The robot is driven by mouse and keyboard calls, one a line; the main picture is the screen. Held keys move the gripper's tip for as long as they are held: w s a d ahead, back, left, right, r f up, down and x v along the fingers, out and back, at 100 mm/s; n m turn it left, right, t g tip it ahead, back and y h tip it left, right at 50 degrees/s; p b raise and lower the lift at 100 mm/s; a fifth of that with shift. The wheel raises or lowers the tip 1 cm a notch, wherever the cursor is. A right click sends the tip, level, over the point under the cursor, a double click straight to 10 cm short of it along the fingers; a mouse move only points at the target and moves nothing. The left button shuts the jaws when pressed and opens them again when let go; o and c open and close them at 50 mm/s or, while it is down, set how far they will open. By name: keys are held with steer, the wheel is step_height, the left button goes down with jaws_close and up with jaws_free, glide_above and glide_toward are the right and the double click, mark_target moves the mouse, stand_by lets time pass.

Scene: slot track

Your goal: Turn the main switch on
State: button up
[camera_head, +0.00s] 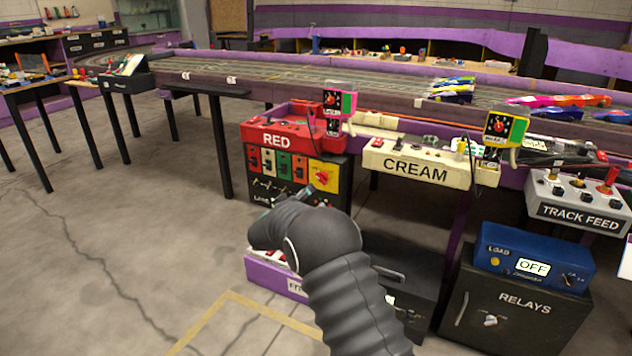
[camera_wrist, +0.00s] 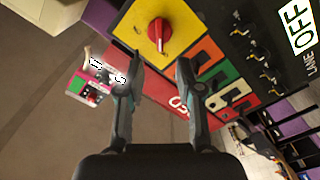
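A red rotary knob (camera_head: 321,178) sits on a yellow plate (camera_head: 330,192) at the right of the black panel under the red box (camera_head: 250,131). In the wrist view the knob (camera_wrist: 158,32) on its yellow plate (camera_wrist: 195,14) is beyond my fingertips, near the top. No label on it is readable. My gripper (camera_wrist: 158,72) is open and empty, with its fingers apart and the knob roughly in line with the gap. A white "OFF" sign (camera_wrist: 297,28) shows on the panel. In the head view my arm hides the panel's lower part, and my fingers are hard to make out.
The panel also has coloured switch plates (camera_wrist: 225,88) beside the yellow one. The cream box (camera_head: 400,165), track feed box (camera_head: 575,200) and blue load box (camera_head: 530,255) with another "OFF" sign stand right. A purple-edged box (camera_head: 270,280) is low by my arm. Floor at left is clear.

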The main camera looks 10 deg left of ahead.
mark_target(318, 178)
steer(key=x, duration=0.8)
steer(key=shift+w+d, duration=0.1)
steer(key=shift+w, duration=0.1)
jaws_close()
